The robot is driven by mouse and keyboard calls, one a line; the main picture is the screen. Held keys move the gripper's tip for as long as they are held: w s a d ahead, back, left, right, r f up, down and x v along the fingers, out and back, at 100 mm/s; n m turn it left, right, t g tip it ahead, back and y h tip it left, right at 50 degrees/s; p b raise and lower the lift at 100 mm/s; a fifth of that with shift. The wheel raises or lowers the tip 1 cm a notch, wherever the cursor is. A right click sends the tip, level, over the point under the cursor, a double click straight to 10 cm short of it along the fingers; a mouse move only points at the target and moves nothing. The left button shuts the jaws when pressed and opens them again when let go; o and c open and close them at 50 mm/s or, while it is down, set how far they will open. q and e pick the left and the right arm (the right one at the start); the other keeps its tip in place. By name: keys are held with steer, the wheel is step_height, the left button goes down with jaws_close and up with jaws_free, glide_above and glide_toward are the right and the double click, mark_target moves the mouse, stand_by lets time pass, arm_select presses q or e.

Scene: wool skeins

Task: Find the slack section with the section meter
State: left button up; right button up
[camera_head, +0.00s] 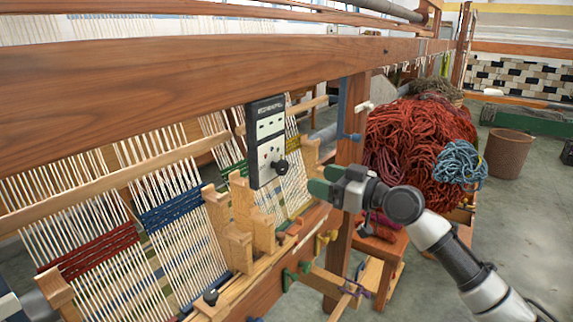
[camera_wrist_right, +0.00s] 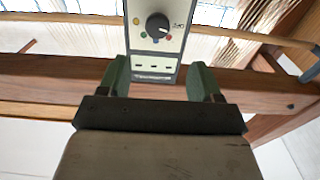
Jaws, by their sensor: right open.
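The section meter (camera_head: 266,142), a dark box with a pale face and a black knob, stands upright against the loom in the head view. In the right wrist view the meter (camera_wrist_right: 156,40) shows its knob, coloured dots and one end between my fingers. My right gripper (camera_head: 322,181) is open, with green fingers, just right of the meter. In the wrist view the gripper (camera_wrist_right: 158,78) is empty; whether its fingers touch the meter I cannot tell. The warp sections carry red (camera_head: 90,250), blue (camera_head: 172,209), green and yellow bands.
A thick wooden beam (camera_head: 200,68) crosses above the warp. Wooden pegs (camera_head: 238,245) stand close left of the meter. A loom post (camera_head: 345,130) rises behind my right gripper. Red and blue wool skeins (camera_head: 420,140) are heaped at right, near a brown bin (camera_head: 509,153).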

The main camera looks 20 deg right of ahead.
mark_target(285, 169)
steer(key=p+x, duration=0.3)
steer(key=x, duration=0.6)
steer(key=shift+w, duration=0.2)
steer(key=shift+w+a+f+p, duration=0.15)
steer(key=shift+w+a+p, duration=0.25)
steer(key=shift+w, duration=0.15)
arm_select(q)
steer(key=r, duration=0.1)
steer(key=w+r, duration=0.1)
steer(key=r, duration=0.2)
steer(key=shift+w+r, duration=0.1)
steer(key=shift+w, duration=0.25)
arm_select(e)
steer(key=c, duration=0.9)
